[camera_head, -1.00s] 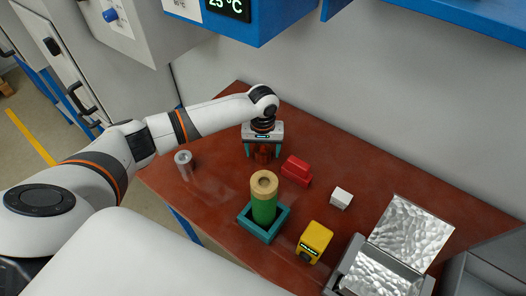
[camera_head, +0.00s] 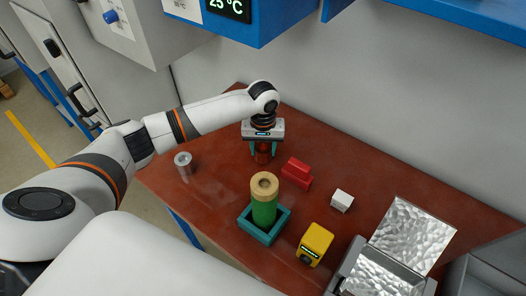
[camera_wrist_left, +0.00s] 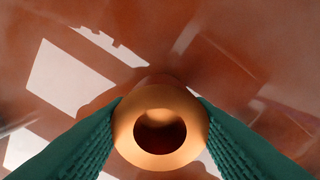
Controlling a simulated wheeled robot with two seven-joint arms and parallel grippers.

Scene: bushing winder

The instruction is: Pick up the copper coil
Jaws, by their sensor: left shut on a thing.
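The copper coil (camera_wrist_left: 160,99) is a short hollow copper-coloured cylinder, seen end-on in the left wrist view with its dark bore facing the camera. In the head view the coil (camera_head: 263,158) shows as a small reddish-brown shape below my left gripper (camera_head: 263,151). The gripper's teal ribbed fingers are on both sides of the coil and shut on it. In the head view the coil is upright, at or just above the brown tabletop; I cannot tell whether its base touches. My right gripper is not in view.
A red block (camera_head: 297,173) stands close right of the coil. A grey metal cylinder (camera_head: 184,165) is to the left. Nearer stand a green cylinder (camera_head: 264,209) in a teal square tray (camera_head: 251,233), a yellow device (camera_head: 314,244) and a white cube (camera_head: 342,200). The wall (camera_head: 330,100) is behind.

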